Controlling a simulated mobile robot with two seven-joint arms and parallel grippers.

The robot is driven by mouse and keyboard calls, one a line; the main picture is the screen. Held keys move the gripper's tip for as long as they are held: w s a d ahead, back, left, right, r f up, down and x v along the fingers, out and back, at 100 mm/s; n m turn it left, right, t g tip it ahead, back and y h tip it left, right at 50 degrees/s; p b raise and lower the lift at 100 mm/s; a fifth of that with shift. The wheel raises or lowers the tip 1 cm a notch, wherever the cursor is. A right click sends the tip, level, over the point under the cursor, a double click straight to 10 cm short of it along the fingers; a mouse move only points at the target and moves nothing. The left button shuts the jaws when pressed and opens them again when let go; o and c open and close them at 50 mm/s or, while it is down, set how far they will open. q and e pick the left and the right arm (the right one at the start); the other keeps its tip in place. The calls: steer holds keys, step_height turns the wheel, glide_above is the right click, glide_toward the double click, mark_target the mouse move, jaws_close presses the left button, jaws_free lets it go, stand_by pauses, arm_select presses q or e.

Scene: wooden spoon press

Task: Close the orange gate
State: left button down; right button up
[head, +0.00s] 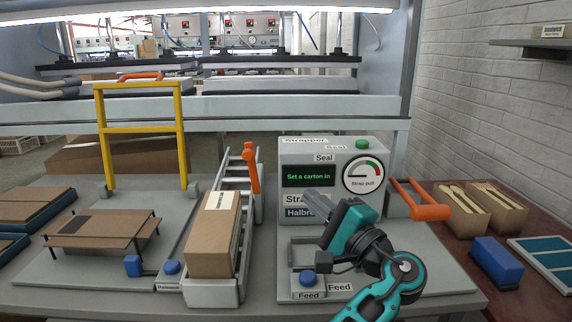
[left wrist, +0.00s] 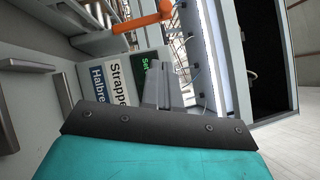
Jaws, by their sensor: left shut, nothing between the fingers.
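An orange gate (head: 251,168) stands raised at the right side of the roller conveyor (head: 222,192), behind a long brown carton (head: 214,235) lying on it. An orange bar, probably the same gate, also shows at the top of the left wrist view (left wrist: 143,23), beyond the fingertips. My left gripper (head: 318,203) is shut and empty, in front of the strapper machine (head: 330,150) and to the right of the gate, clear of it. Its grey fingers show in the left wrist view (left wrist: 163,86). My right gripper is not in view.
A second orange handle (head: 428,210) sits right of the strapper. Wooden-spoon boxes (head: 463,205) and a blue block (head: 496,262) lie further right.

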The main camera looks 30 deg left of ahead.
arm_select(q)
glide_toward(252, 172)
step_height(252, 172, up, 4)
steer(key=w, duration=0.3)
steer(key=a, duration=0.1)
steer(key=s+a+r, duration=0.1)
steer(key=a, duration=0.1)
steer(key=shift+s+a+r+b, duration=0.3)
steer(key=shift+s+r+b, duration=0.05)
steer(key=shift+s+b, duration=0.05)
